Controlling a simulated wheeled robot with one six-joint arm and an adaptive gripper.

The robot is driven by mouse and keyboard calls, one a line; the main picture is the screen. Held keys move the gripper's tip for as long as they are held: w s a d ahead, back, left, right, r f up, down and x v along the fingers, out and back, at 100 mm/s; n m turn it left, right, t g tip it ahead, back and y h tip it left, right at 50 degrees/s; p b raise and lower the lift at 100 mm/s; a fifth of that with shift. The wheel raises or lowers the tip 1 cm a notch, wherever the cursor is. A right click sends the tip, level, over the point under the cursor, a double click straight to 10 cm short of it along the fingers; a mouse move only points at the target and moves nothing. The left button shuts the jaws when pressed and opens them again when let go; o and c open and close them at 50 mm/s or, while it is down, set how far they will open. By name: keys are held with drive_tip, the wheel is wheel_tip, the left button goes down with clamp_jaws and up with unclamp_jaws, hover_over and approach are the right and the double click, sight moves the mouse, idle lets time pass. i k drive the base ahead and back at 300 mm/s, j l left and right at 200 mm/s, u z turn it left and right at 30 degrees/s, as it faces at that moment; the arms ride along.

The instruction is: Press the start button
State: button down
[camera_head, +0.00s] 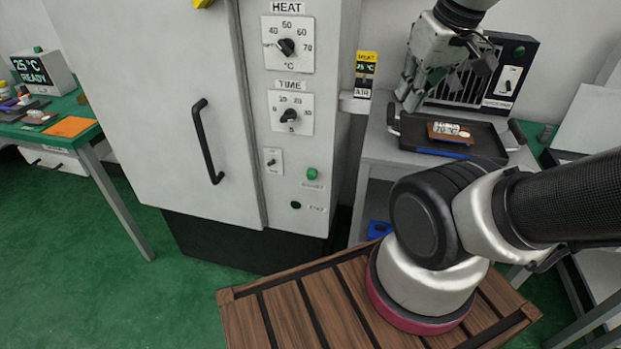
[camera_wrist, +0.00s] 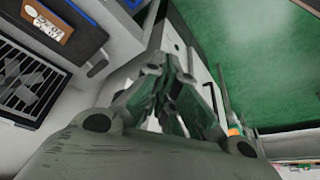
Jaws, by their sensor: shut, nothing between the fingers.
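The oven's control panel (camera_head: 295,125) shows in the head view. Each has a small label too blurred to read surely, so I cannot tell which is the start button. My gripper (camera_head: 408,94) is to the right of the panel, higher than both pieces and apart from them, above the side table. Its fingers are shut and empty; they also show in the wrist view (camera_wrist: 176,62). Neither green piece can be made out in the wrist view.
The panel has a HEAT dial (camera_head: 286,46), a TIME dial (camera_head: 289,115) and a small switch (camera_head: 271,161). The oven door handle (camera_head: 207,141) sticks out at left. A black tray (camera_head: 402,140) stands below my gripper, before a black vented box (camera_head: 520,52).

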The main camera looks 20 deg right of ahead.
sight(312, 173)
drive_tip(key=k+l+u, duration=0.25)
drive_tip(key=l+u, duration=0.15)
drive_tip(key=k+l+u, duration=0.75)
drive_tip(key=i+j, duration=0.05)
